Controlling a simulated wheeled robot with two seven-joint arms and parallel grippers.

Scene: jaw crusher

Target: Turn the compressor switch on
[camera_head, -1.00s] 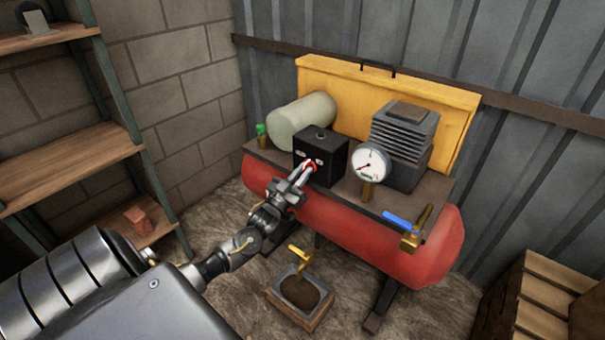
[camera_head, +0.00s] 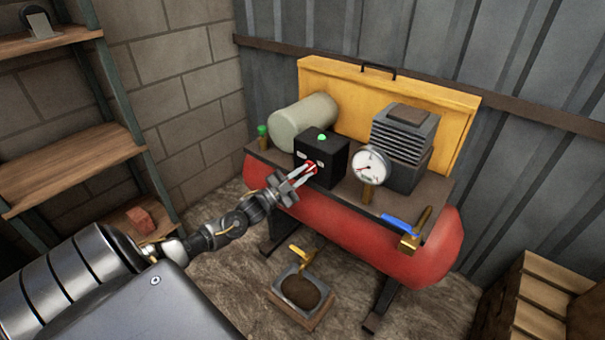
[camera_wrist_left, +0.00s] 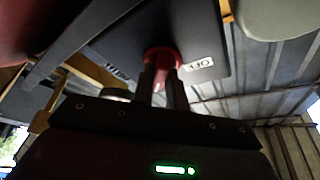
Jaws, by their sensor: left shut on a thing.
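The compressor (camera_head: 350,225) has a red tank with a dark top plate. On the plate stands a black switch box (camera_head: 333,160) with a lit green lamp (camera_head: 322,137) on top. A red switch knob (camera_head: 311,168) is on the box's front face, with pale labels on both sides. My left gripper (camera_head: 306,172) reaches it from the left and is shut on the knob. In the left wrist view the red knob (camera_wrist_left: 163,58) is between the fingers, and a label reading OFF (camera_wrist_left: 201,64) shows beside it. My right gripper is not in view.
A pressure gauge (camera_head: 370,166) and a blue-handled valve (camera_head: 404,228) are on the right of the plate. Below are a tray (camera_head: 301,291) and a yellow valve handle (camera_head: 301,255). Shelves (camera_head: 75,165) stand at left, and a wooden crate (camera_head: 535,305) at right.

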